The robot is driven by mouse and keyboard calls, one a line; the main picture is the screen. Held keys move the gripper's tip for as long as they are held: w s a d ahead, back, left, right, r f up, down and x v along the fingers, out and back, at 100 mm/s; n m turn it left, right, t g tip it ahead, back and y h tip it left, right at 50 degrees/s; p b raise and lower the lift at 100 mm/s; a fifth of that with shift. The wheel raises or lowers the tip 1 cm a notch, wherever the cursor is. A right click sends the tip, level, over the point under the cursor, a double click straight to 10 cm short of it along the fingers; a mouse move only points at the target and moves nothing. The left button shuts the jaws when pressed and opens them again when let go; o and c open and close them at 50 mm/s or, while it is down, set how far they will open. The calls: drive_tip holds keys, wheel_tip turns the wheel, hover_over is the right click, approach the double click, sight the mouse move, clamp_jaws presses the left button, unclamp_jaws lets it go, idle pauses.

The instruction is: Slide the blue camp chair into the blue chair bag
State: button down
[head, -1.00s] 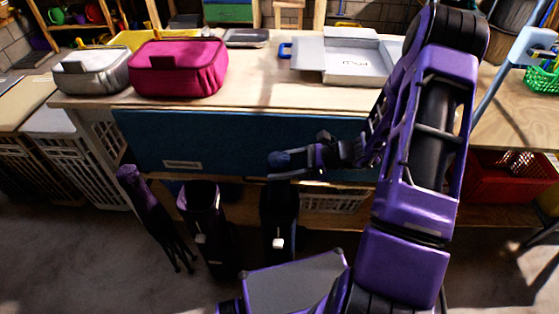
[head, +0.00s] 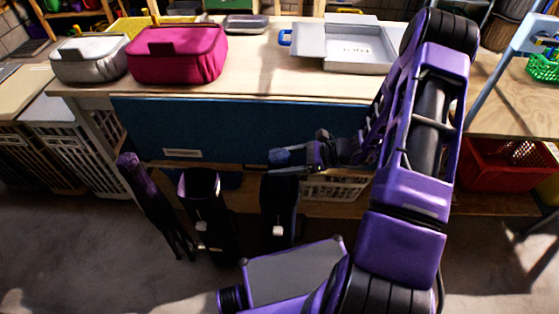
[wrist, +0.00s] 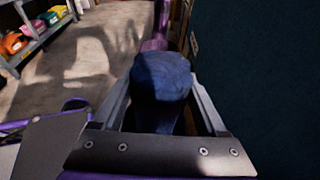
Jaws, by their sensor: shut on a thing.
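My gripper (head: 292,157) is shut on the rounded blue top of the camp chair (head: 278,157), in front of the workbench's blue panel. The wrist view shows this top (wrist: 161,78) between the two fingers. A dark upright chair bag (head: 279,212) with a white tag stands directly below it. Little of the chair shows between its top and the bag's rim. I cannot tell how deep its lower part is in the bag. A second dark bag (head: 207,222), open at the top, stands to the left. A folded purple chair (head: 146,195) leans beside that one.
The workbench (head: 270,75) carries a magenta case (head: 178,60), a grey case (head: 88,62) and an open grey box (head: 350,45). A white basket (head: 335,186) sits on the low shelf behind the bags. White hampers stand at left. Floor in front is clear.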

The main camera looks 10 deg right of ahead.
drive_tip(key=shift+f, duration=0.2)
drive_tip(key=shift+c, duration=0.6)
unclamp_jaws()
drive_tip(key=shift+f, duration=0.1)
drive_tip(key=shift+o, duration=0.6)
drive_tip(key=shift+f, duration=0.15)
drive_tip(key=p+v, duration=0.1)
drive_tip(key=v, duration=1.6)
drive_tip(key=shift+d, duration=0.2)
drive_tip(key=shift+a, duration=0.1)
